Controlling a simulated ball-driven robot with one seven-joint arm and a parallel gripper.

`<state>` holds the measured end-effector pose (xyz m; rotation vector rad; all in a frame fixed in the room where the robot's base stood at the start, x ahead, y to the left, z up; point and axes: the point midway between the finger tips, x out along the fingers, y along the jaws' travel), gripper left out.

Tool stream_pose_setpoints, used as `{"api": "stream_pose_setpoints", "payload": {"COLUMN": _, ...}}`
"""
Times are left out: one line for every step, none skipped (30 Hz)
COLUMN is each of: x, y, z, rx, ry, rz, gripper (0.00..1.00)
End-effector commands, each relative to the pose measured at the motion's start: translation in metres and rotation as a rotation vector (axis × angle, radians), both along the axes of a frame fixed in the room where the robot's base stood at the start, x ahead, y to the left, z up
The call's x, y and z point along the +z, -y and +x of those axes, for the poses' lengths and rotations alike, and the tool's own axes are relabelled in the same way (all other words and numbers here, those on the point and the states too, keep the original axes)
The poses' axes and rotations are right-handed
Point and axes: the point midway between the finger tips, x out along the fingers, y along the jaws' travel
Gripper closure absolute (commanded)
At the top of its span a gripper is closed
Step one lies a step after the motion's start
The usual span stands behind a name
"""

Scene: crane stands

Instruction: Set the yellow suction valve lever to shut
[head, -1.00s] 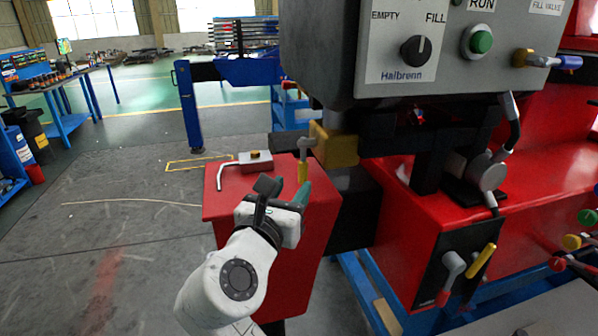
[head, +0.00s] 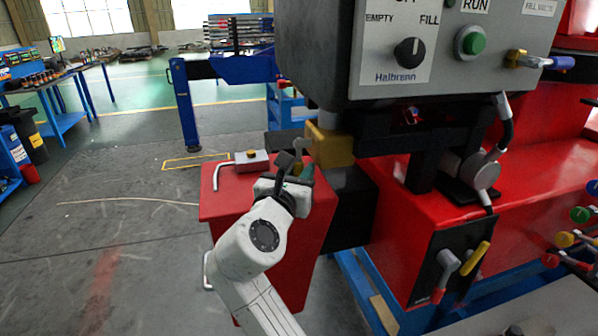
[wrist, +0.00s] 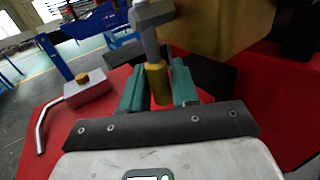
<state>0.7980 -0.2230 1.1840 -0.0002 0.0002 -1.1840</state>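The valve lever with a yellow grip hangs down from a grey arm beside a brass-coloured valve block (head: 330,146). In the wrist view its yellow grip (wrist: 158,84) stands between the two teal fingers of my gripper (wrist: 159,80). My gripper (head: 298,173) is at the lever in the head view and hides most of the grip there. The fingers are apart, one on each side of the grip, with narrow gaps. Whether either finger touches it I cannot tell. The brass block (wrist: 215,25) fills the upper right of the wrist view.
A red cabinet (head: 225,203) lies below my gripper, with a small grey box (head: 251,161) and a bent grey rod on its top. A grey control box (head: 320,60) hangs above right. Another yellow-handled lever (head: 475,258) and a red-tipped one (head: 446,272) are at lower right.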

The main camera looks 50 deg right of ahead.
Motion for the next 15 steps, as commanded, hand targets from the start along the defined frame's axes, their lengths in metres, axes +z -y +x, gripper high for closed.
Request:
{"api": "stream_pose_setpoints", "payload": {"x": 0.0001, "y": -0.0001, "z": 0.0000, "rx": 0.000, "ry": 0.000, "rz": 0.000, "gripper": 0.76}}
{"api": "stream_pose_setpoints", "payload": {"x": 0.0001, "y": -0.0001, "z": 0.0000, "rx": 0.000, "ry": 0.000, "rz": 0.000, "gripper": 0.79}}
{"api": "stream_pose_setpoints", "payload": {"x": 0.0001, "y": -0.0001, "z": 0.0000, "rx": 0.000, "ry": 0.000, "rz": 0.000, "gripper": 0.82}}
{"api": "stream_pose_setpoints", "payload": {"x": 0.0001, "y": -0.0002, "z": -0.0001, "rx": 0.000, "ry": 0.000, "rz": 0.000, "gripper": 0.85}}
{"api": "stream_pose_setpoints", "payload": {"x": 0.0001, "y": -0.0002, "z": -0.0001, "rx": 0.000, "ry": 0.000, "rz": 0.000, "gripper": 0.88}}
{"api": "stream_pose_setpoints", "payload": {"x": 0.0001, "y": -0.0002, "z": -0.0001, "rx": 0.000, "ry": 0.000, "rz": 0.000, "gripper": 0.92}}
{"api": "stream_pose_setpoints", "payload": {"x": 0.0001, "y": -0.0002, "z": -0.0001, "rx": 0.000, "ry": 0.000, "rz": 0.000, "gripper": 0.95}}
{"api": "stream_pose_setpoints", "payload": {"x": 0.0001, "y": -0.0002, "z": -0.0001, "rx": 0.000, "ry": 0.000, "rz": 0.000, "gripper": 0.98}}
{"api": "stream_pose_setpoints", "payload": {"x": 0.0001, "y": -0.0002, "z": -0.0001, "rx": 0.000, "ry": 0.000, "rz": 0.000, "gripper": 1.00}}
{"api": "stream_pose_setpoints", "payload": {"x": 0.0001, "y": -0.0002, "z": -0.0001, "rx": 0.000, "ry": 0.000, "rz": 0.000, "gripper": 1.00}}
{"api": "stream_pose_setpoints", "payload": {"x": 0.0001, "y": -0.0002, "z": -0.0001, "rx": 0.000, "ry": 0.000, "rz": 0.000, "gripper": 1.00}}
{"api": "stream_pose_setpoints", "payload": {"x": 0.0001, "y": -0.0002, "z": -0.0001, "rx": 0.000, "ry": 0.000, "rz": 0.000, "gripper": 1.00}}
{"api": "stream_pose_setpoints", "payload": {"x": 0.0001, "y": -0.0003, "z": -0.0001, "rx": 0.000, "ry": 0.000, "rz": 0.000, "gripper": 1.00}}
{"api": "stream_pose_setpoints", "payload": {"x": 0.0001, "y": -0.0003, "z": -0.0001, "rx": 0.000, "ry": 0.000, "rz": 0.000, "gripper": 1.00}}
{"api": "stream_pose_setpoints", "payload": {"x": 0.0001, "y": -0.0003, "z": 0.0000, "rx": 0.000, "ry": 0.000, "rz": 0.000, "gripper": 1.00}}
